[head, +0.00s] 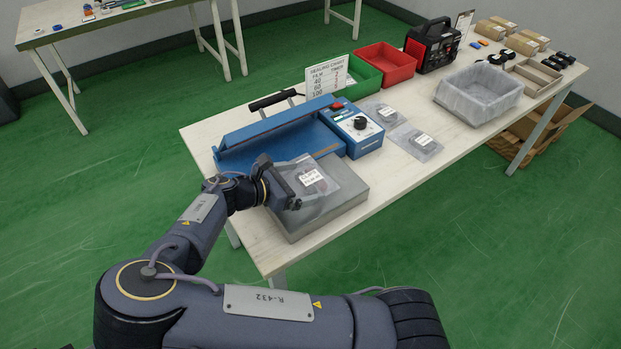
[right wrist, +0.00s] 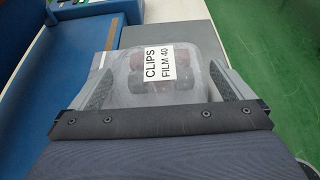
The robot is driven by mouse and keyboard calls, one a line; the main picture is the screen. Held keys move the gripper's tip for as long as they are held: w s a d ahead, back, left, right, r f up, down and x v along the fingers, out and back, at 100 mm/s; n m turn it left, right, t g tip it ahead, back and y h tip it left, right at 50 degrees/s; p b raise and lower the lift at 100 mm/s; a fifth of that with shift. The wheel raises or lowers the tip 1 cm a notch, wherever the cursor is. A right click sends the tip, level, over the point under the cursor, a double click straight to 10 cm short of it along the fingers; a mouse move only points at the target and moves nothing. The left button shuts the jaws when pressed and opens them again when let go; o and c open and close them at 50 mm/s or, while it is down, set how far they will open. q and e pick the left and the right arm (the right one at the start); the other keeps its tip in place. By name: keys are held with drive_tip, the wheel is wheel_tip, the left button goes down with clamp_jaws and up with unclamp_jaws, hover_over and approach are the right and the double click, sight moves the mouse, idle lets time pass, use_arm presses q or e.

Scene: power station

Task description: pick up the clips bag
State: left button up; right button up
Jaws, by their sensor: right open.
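The clips bag (head: 318,186) is a clear plastic bag with a white label, lying on a flat grey platform (head: 335,210) at the near end of the table. In the right wrist view the bag (right wrist: 150,87) shows its label "CLIPS FILM 40" and dark and reddish contents. My right gripper (head: 290,188) is at the bag's near left side. In the right wrist view my right gripper (right wrist: 168,88) is open, one finger on each side of the bag; whether they touch it I cannot tell. My left gripper is not in view.
A blue sealer (head: 270,140) with a control box (head: 358,125) stands just behind the platform. Two other bags (head: 381,113) (head: 415,142), green (head: 362,77) and red bins (head: 385,64), and a grey tub (head: 478,92) stand further along the table (head: 375,185).

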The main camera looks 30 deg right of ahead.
drive_tip(key=shift+x, duration=1)
drive_tip(key=c, duration=1.1)
